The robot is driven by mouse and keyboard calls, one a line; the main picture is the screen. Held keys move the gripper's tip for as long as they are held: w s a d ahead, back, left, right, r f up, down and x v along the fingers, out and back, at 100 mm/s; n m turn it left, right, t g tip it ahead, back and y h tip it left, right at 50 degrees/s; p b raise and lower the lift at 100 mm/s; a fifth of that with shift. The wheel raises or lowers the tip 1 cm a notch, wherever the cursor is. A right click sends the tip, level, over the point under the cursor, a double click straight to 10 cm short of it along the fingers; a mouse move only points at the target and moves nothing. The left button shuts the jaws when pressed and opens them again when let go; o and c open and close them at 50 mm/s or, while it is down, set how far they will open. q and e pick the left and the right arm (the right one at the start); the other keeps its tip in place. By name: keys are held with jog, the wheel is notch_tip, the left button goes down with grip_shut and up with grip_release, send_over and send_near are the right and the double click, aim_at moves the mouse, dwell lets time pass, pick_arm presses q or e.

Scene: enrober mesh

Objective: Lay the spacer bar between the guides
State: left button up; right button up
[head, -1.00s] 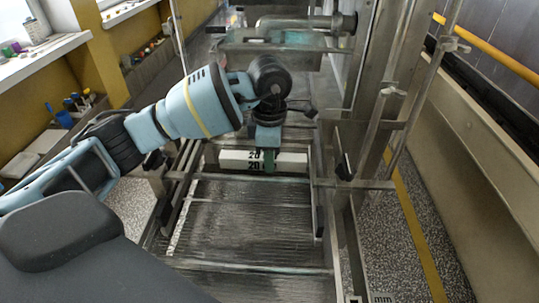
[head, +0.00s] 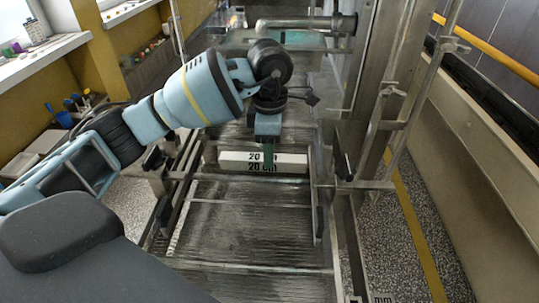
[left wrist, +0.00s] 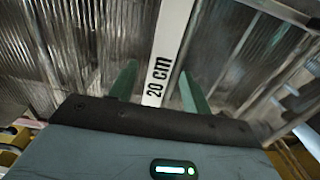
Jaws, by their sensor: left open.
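The spacer bar (head: 289,163) is a white bar marked "20 cm". In the head view it lies crosswise over the mesh belt (head: 250,230), between the metal side guides, the right one (head: 318,212) and the left one (head: 180,215). I cannot tell whether its ends touch them. My left gripper (head: 268,157) is over the middle of the bar, pointing down. In the left wrist view its green fingers (left wrist: 158,88) are apart, one on each side of the bar (left wrist: 174,32), with gaps visible. The bar's lower faces are hidden. My right gripper is out of view.
A metal post (head: 355,110) with clamps and rods stands close to the right of the belt. A pipe (head: 300,23) crosses at the back. A windowsill (head: 45,52) with small items is at the left. The near part of the belt is clear.

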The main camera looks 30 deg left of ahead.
pick_arm(q)
notch_tip(320, 180, up, 9)
dwell(0.3)
dwell(0.5)
